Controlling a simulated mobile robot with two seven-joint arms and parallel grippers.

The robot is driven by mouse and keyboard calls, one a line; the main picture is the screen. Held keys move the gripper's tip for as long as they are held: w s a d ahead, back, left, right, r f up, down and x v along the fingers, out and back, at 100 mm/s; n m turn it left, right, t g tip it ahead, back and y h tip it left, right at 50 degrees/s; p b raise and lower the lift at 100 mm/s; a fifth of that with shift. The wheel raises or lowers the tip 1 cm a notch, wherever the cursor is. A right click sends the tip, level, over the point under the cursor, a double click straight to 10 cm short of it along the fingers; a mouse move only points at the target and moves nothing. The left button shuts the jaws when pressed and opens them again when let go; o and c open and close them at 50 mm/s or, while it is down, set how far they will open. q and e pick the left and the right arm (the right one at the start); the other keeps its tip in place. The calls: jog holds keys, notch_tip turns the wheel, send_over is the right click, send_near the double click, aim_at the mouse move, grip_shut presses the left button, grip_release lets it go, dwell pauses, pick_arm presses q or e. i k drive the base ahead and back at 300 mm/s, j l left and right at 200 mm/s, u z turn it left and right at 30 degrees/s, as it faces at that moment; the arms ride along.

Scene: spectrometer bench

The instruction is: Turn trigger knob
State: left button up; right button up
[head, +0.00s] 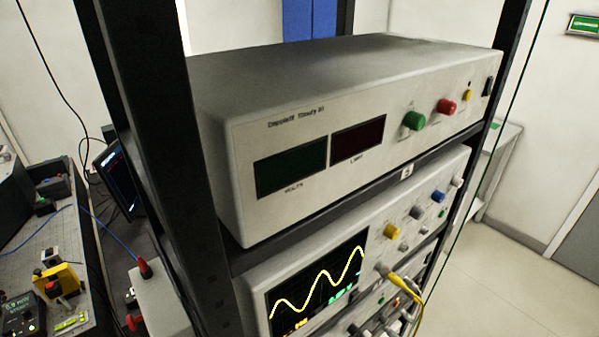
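An oscilloscope (255,289) sits on the lower level of a rack, its screen (318,287) showing a yellow sine wave. To the right of the screen is a row of knobs: a yellow knob (391,231), a grey knob (417,212), a blue knob (438,195) and a white knob (457,181). Their labels are too small to read, so I cannot tell which is the trigger knob. A yellow cable (408,284) plugs into the front below the yellow knob. The bottom of the panel is cut off by the frame. Neither gripper is in view.
A grey power supply (290,110) with a green knob (413,120) and a red knob (447,106) sits above the oscilloscope. A black rack post (160,150) stands at the left. An optics bench (45,250) is at far left. Floor (520,280) at right is clear.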

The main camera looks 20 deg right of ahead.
aim_at(438, 197)
jog(key=l+u, duration=0.2)
jog(key=l, duration=0.3)
jog(key=k+l+u, duration=0.2)
jog(key=l, duration=0.3)
jog(key=l+u, duration=0.2)
jog(key=l, duration=0.3)
